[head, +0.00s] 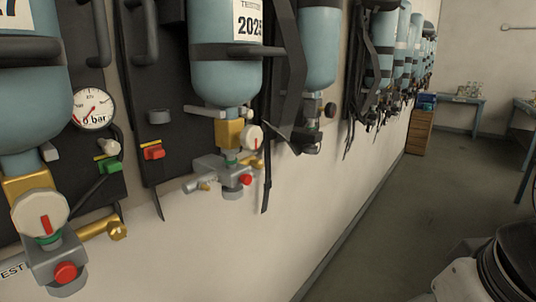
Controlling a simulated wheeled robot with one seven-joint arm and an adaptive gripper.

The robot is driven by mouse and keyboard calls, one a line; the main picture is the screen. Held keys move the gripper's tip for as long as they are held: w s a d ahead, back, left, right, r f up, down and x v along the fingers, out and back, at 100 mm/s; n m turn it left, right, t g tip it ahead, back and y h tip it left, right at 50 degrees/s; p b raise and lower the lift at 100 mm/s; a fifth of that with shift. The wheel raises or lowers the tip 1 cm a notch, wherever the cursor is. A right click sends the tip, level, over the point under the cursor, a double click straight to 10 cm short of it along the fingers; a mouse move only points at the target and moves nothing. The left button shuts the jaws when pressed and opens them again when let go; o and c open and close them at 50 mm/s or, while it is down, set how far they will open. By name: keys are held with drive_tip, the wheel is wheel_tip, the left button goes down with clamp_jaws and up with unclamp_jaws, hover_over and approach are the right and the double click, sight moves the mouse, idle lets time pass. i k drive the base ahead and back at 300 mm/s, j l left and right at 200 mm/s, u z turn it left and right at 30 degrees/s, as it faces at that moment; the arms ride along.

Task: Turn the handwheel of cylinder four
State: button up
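Several pale blue cylinders hang in a row on the wall, valve end down. The nearest cylinder (35,110) is cut off at the left and has a pale round handwheel (38,213) with a red line. A third cylinder (320,50) hangs further right with a dark knob (330,110). No number four is readable, so I cannot tell which is cylinder four. My gripper is not in view.
A pressure gauge (92,108) reading near 0 bar sits beside the nearest cylinder. Black straps (290,70) hang between cylinders. A wooden crate (418,132) and a blue table (462,103) stand at the back. The floor (410,205) along the wall is clear.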

sight(250, 136)
drive_tip(key=l+u, duration=0.1)
drive_tip(key=u, duration=0.25)
drive_tip(key=i+l+u, duration=0.1)
drive_tip(key=u, duration=0.25)
drive_tip(key=l+u, duration=0.15)
drive_tip(key=u, duration=0.2)
drive_tip(key=i+l+u, duration=0.15)
drive_tip(key=l+u, duration=0.2)
drive_tip(key=l, duration=0.6)
drive_tip(key=l+u, duration=0.35)
drive_tip(key=l, duration=1.15)
